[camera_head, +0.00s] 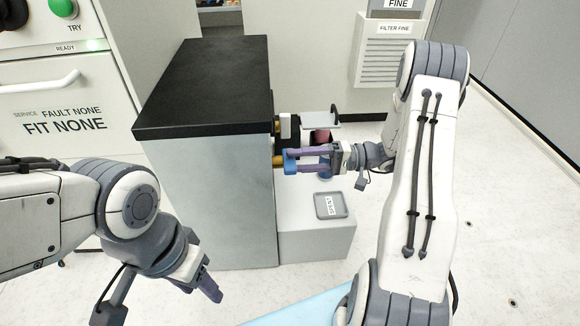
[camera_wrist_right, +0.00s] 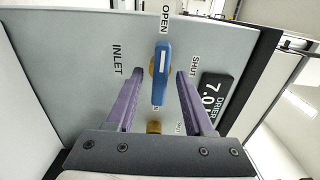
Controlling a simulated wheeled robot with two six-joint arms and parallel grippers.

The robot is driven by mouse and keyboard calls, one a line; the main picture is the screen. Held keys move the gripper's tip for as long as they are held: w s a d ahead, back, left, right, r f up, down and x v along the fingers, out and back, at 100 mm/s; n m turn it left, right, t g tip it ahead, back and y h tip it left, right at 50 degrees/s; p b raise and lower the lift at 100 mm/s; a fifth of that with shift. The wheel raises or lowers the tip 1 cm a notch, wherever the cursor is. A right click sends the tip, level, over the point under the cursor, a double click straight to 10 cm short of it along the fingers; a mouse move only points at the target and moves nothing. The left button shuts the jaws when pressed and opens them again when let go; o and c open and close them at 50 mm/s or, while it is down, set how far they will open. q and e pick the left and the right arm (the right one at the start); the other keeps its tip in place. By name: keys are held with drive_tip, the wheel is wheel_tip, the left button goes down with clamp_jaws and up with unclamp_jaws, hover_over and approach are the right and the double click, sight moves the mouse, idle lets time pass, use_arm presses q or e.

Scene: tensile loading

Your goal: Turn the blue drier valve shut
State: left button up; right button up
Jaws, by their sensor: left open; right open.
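The blue valve handle (camera_wrist_right: 162,75) is on the grey panel in the right wrist view. It stands lengthwise in the picture, its upper end toward the word OPEN; SHUT is to its right. My right gripper (camera_wrist_right: 160,80) is open, with one purple finger on each side of the handle and visible gaps between. In the head view the blue handle (camera_head: 290,161) shows at the cabinet's right side, at the fingertips of my right gripper (camera_head: 297,160). My left gripper (camera_head: 212,290) is at lower left, away from the valve; it looks empty.
The valve is on the side of a black-topped grey cabinet (camera_head: 205,85). A low grey block bears a small tray marked SPENT (camera_head: 331,205). A brass fitting (camera_wrist_right: 154,127) sits below the handle in the wrist view. A service panel (camera_head: 60,115) stands at left.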

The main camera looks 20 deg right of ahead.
drive_tip(key=shift+x, duration=1)
clamp_jaws()
